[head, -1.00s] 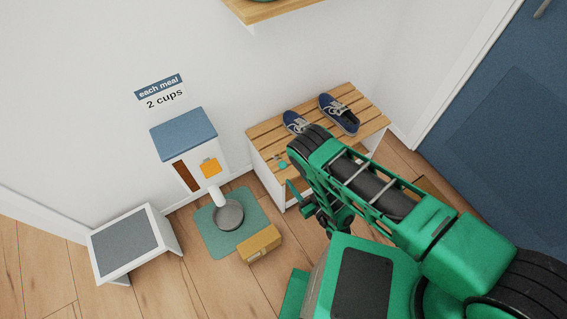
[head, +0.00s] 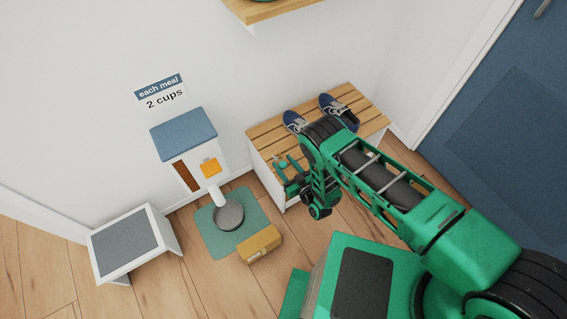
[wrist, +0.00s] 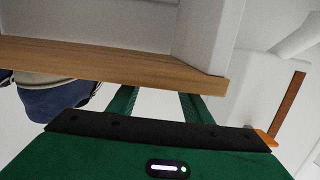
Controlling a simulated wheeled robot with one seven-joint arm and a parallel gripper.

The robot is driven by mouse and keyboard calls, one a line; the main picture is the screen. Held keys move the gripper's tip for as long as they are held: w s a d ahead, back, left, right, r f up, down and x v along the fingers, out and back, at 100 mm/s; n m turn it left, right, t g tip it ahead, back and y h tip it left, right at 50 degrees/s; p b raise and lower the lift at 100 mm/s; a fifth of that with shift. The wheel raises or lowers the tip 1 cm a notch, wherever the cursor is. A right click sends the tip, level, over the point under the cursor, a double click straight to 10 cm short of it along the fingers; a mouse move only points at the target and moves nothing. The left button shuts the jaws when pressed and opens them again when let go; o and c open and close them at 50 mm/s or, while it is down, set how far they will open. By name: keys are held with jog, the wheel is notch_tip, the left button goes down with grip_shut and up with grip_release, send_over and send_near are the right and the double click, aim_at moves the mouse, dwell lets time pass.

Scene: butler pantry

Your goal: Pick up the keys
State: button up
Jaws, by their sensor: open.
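A small teal and dark item (head: 281,159), which looks like the keys, lies near the front left corner of the slatted wooden bench top (head: 262,131). It is partly mixed up with my fingers in the head view, so its outline is unclear. My gripper (head: 286,168) is open at that corner, its two green fingers spread close around or beside the item; I cannot tell which. In the wrist view, both fingers (wrist: 158,102) reach up to the bench's wooden edge (wrist: 120,62), which hides their tips. The keys do not show there.
Blue shoes (head: 335,106) stand at the back of the bench; one also shows in the wrist view (wrist: 55,100). Left are a blue-lidded feeder (head: 184,130), a bowl (head: 229,215) on a green mat (head: 208,239), a cardboard box (head: 260,244) and a grey-topped step (head: 125,244).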

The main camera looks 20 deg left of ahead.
aim_at(284, 165)
jog(key=c, duration=1.1)
jog(key=shift+o, duration=0.2)
jog(key=shift+r, duration=0.45)
notch_tip(284, 165, up, 4)
jog(key=shift+a+f, duration=0.1)
jog(key=shift+f, duration=0.05)
jog(key=s+a+r, duration=0.2)
jog(key=a+r, duration=0.4)
jog(key=a, duration=0.5)
jog(key=shift+s+a+r, duration=0.15)
jog(key=shift+r, duration=0.1)
